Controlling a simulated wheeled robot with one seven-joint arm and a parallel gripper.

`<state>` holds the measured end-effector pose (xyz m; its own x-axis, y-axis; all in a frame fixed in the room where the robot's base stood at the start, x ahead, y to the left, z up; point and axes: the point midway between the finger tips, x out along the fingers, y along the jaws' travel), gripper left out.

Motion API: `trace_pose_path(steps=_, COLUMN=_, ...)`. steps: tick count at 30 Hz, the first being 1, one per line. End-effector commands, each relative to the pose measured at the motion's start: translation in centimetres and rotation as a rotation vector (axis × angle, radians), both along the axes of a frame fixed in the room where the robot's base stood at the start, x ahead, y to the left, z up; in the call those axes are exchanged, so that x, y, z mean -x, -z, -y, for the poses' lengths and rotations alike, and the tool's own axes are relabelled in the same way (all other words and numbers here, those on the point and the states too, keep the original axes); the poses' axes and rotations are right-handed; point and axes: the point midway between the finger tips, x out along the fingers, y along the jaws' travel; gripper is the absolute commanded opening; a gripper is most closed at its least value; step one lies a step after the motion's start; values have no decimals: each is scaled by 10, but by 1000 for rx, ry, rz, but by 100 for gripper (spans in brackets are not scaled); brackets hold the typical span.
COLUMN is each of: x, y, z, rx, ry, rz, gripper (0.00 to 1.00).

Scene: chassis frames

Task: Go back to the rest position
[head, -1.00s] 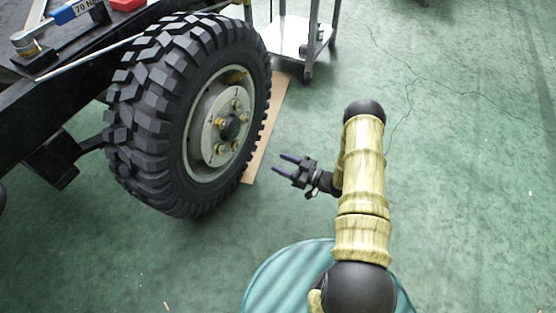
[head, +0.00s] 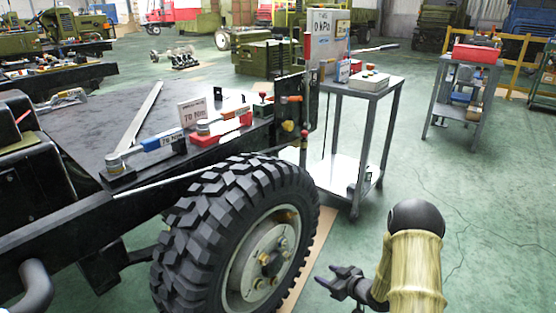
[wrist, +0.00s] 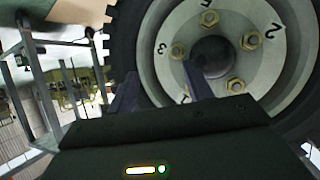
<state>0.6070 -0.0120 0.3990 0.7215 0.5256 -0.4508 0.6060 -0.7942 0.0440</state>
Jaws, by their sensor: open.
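My gripper (head: 336,277) is open and empty in the head view, just right of the wheel (head: 238,240), with its fingers pointing left toward it. A gap shows between the fingertips and the tyre. In the wrist view my gripper (wrist: 160,90) has its two dark fingers apart in front of the grey wheel hub (wrist: 211,62). The hub has several brass nuts and painted numbers. My arm's pale patterned link and black joint stand to the right in the head view; its lower part is out of frame.
A grey cart (head: 372,95) with boxes and a gauge sign stands behind the wheel. The black chassis (head: 75,215) carries a blue-handled wrench (head: 150,145) and a "70 Nm" sign (head: 193,113). A second cart (head: 462,95) is at the back right. Green floor is clear at right.

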Motion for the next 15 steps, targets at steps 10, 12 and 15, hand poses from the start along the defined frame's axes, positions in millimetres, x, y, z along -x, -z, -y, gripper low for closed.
trace_pose_path(steps=10, x=19, y=-111, z=20, rx=232, ry=242, rz=-206, gripper=51)
trace_pose_path(steps=12, x=31, y=-131, z=23, rx=259, ry=293, rz=-255, gripper=51)
trace_pose_path(steps=15, x=53, y=-160, z=25, rx=288, ry=362, rz=-329, gripper=51)
